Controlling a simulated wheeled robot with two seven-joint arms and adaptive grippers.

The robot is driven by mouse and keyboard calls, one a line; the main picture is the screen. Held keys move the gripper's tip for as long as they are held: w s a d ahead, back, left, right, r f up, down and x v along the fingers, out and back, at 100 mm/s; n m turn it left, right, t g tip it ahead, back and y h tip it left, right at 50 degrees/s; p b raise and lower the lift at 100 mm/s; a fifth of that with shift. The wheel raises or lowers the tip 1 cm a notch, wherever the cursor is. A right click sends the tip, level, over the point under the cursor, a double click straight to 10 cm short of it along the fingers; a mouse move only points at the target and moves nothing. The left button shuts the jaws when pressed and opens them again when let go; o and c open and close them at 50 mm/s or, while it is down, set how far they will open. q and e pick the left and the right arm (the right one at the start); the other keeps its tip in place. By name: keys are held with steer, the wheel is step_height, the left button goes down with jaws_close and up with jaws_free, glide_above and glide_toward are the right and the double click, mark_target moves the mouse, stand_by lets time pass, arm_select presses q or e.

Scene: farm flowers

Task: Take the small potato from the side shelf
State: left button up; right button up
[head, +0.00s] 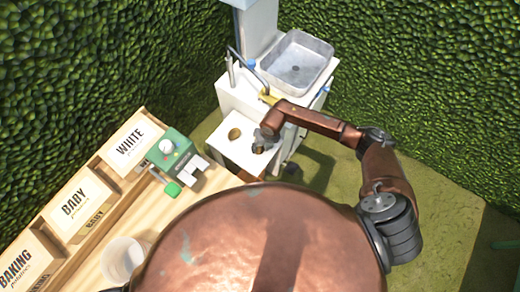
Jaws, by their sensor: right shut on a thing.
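A brown potato (235,133) lies on the white side shelf (225,149) below the sink unit. My right arm reaches in from the right, and its dark gripper (259,146) points down over the shelf's right part, just right of that potato and apart from it. The right gripper is shut on a small brownish thing, probably a small potato, largely hidden by the fingers. I cannot tell whether it still touches the shelf. My left gripper is not in view.
A metal sink (297,62) and tap stand behind the shelf, with a yellow item (268,98) near my forearm. At left, a wooden bench holds labelled bins, a green scale (177,150) and a white bucket (122,257). Green hedges enclose the place; floor is free at right.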

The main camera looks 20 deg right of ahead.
steer(key=c, duration=0.5)
steer(key=shift+r, duration=0.1)
